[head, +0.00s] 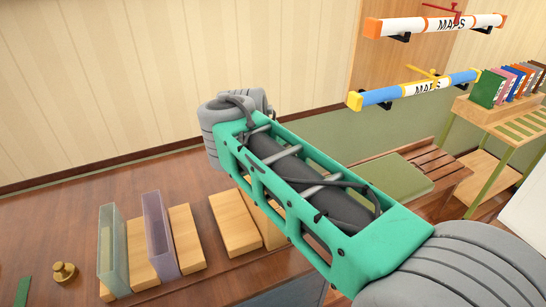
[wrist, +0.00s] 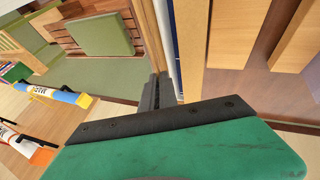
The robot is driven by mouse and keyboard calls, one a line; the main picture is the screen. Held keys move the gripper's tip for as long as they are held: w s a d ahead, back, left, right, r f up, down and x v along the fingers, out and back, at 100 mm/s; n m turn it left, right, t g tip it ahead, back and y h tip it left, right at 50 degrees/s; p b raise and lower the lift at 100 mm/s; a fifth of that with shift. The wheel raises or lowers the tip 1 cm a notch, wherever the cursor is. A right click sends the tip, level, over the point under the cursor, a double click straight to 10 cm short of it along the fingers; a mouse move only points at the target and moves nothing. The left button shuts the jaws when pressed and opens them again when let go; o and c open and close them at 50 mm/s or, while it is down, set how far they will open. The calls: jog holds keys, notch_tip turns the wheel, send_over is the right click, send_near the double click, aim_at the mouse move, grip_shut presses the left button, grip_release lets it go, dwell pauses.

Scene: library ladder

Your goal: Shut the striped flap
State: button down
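I cannot make out a striped flap for certain in either view. In the wrist view, the dark fingers of my gripper (wrist: 154,92) are close together and look shut, with nothing seen between them. They point along a pale wooden edge (wrist: 155,35) with a white strip beside it; I cannot tell whether they touch it. In the head view my arm crosses the middle and hides part of the counter; the gripper is not visible there. A slatted top with green stripes (head: 521,124) shows on the wooden stand at the right.
The brown counter (head: 60,215) holds wooden blocks (head: 235,222), two translucent upright holders (head: 160,233) and a brass weight (head: 64,272). Map tubes (head: 420,88) hang on the wall. Coloured books (head: 512,82) stand in a rack. A green cushion (head: 390,182) lies on a slatted bench (head: 440,168).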

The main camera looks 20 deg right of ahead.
jog(key=h+p, duration=0.1)
jog(key=a+p, duration=0.1)
jog(key=shift+r+n+h+p, duration=0.2)
jog(key=shift+n+h+p, duration=0.1)
jog(key=shift+h+p, duration=0.1)
jog(key=shift+a+f+n+t+h+p, duration=0.2)
jog(key=shift+f+h+p, duration=0.25)
jog(key=shift+h+p, duration=0.45)
jog(key=shift+a+f+n+t+h+p, duration=0.1)
jog(key=shift+a+f+n+h+p, duration=0.25)
jog(key=shift+h+p, duration=0.55)
jog(key=shift+f, duration=0.1)
jog(key=c, duration=1.6)
grip_release()
jog(key=shift+c, duration=0.2)
jog(key=shift+f, duration=0.1)
jog(key=shift+d+b, duration=0.1)
jog(key=shift+b, duration=0.25)
